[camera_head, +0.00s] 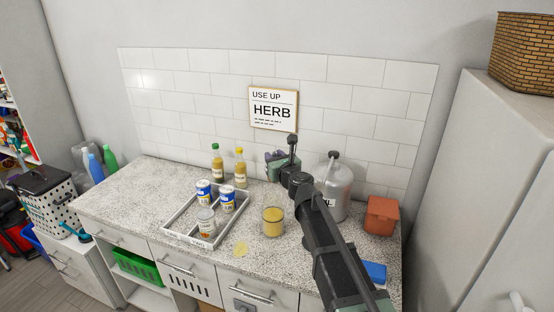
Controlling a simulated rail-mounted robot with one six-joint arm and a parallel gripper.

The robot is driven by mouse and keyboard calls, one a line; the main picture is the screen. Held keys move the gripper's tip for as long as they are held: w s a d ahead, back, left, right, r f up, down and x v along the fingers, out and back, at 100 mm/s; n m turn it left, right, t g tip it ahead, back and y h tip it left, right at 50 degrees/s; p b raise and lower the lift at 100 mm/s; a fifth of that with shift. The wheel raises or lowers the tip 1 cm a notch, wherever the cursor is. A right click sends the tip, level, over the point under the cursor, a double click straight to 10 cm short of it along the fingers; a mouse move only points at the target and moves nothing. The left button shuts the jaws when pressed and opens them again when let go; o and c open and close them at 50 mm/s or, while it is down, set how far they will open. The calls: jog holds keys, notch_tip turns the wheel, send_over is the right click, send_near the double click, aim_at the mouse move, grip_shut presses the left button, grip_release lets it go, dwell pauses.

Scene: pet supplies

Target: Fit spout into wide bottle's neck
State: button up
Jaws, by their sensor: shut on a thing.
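A wide grey bottle marked XL (337,194) stands upright at the back right of the counter, partly behind my arm. A small dark piece (333,155) shows at its top; I cannot tell whether it is part of the bottle. My gripper (284,167) is at the far end of my black arm, to the left of the wide bottle and apart from it. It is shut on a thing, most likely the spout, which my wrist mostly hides. The jaws and their contact with it are too small to make out.
A tray (175,229) holds blue-and-white cans and a jar. Two slim bottles (217,165) (240,170) stand behind it. A yellow-filled glass (273,222) stands in front of my gripper. A terracotta pot (381,215) and a blue item (374,272) are at right.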

jog(key=shift+w+a+f, duration=0.1)
jog(key=shift+w+a, duration=0.05)
jog(key=shift+a, duration=0.35)
notch_tip(320, 180, down, 6)
jog(key=b, duration=0.6)
jog(key=shift+d, duration=0.1)
jog(key=shift+f+b, duration=2.55)
jog(key=shift+b, duration=0.05)
jog(key=shift+r, duration=0.1)
jog(key=o, duration=1)
